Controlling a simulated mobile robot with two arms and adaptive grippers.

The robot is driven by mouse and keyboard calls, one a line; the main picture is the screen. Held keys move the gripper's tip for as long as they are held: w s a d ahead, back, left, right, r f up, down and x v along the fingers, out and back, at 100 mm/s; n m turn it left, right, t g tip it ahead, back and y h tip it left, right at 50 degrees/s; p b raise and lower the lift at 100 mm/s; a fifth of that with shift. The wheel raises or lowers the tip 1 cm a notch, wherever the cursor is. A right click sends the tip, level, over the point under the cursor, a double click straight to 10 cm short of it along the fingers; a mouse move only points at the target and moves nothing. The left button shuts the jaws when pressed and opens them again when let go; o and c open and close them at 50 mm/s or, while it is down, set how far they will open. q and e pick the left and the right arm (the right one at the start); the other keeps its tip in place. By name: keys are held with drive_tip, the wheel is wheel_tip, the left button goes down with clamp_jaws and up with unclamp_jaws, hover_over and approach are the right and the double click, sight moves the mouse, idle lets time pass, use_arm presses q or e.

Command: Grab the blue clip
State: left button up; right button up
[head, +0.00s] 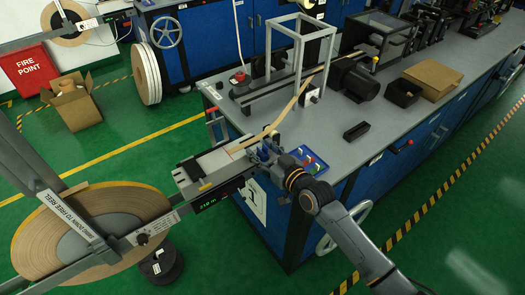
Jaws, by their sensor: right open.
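My right arm comes in from the lower right, and its gripper (264,154) is at the near left corner of the bench, beside the pale tape guide. The gripper is open. Small dark blue shapes show around its fingers; I cannot tell clip from finger there. Just right of the gripper, a small blue mat or tray (310,167) holds little red, green and white pieces, partly hidden by my wrist. No blue clip can be made out for certain. My left gripper is not in view.
A large tape reel (45,235) stands at the lower left, its tape guide (210,165) reaching the bench (345,175). A grey frame (298,45), a black motor (354,80), a small black block (356,131) and a cardboard tray (432,80) are on the bench.

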clamp_jaws()
drive_tip(key=shift+r, duration=0.2)
